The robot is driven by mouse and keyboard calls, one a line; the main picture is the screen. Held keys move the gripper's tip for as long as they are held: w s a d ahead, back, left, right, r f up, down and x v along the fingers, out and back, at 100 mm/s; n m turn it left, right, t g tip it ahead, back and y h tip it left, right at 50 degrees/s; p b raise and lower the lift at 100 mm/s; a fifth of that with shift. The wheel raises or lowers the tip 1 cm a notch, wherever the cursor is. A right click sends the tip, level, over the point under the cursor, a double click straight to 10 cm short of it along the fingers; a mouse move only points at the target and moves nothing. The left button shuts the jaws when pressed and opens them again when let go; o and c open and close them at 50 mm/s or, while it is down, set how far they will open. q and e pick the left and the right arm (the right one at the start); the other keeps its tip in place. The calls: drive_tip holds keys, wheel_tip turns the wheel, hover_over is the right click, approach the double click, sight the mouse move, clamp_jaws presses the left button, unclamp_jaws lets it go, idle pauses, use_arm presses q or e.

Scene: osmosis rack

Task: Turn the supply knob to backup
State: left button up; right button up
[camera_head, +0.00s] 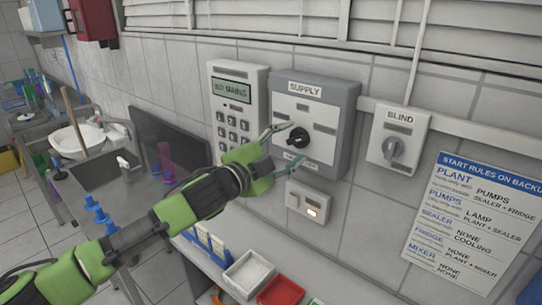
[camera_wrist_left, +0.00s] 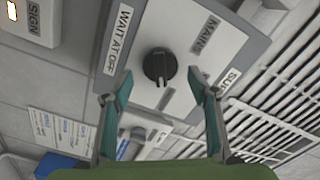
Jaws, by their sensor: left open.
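The supply knob (camera_head: 299,137) is a round black knob on the grey-framed SUPPLY panel (camera_head: 318,109) on the tiled wall. My left gripper (camera_head: 289,143) is open in front of the panel, one finger above and one below the knob's level. In the left wrist view its fingertips (camera_wrist_left: 150,86) stand either side of the knob, with no clear contact. My right gripper is not in view.
A keypad unit (camera_head: 237,112) is left of the panel, and a BLIND switch (camera_head: 396,139) is right. A small box with a lit button (camera_head: 309,202) hangs below. A blue rules sign (camera_head: 474,220) is at right. White (camera_head: 248,272) and red trays (camera_head: 280,292) sit on the counter below.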

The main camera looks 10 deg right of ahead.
use_arm(q)
drive_tip(key=v, duration=0.9)
drive_tip(key=shift+s+a, duration=0.25)
drive_tip(key=shift+a, duration=0.05)
drive_tip(key=shift+f, duration=0.1)
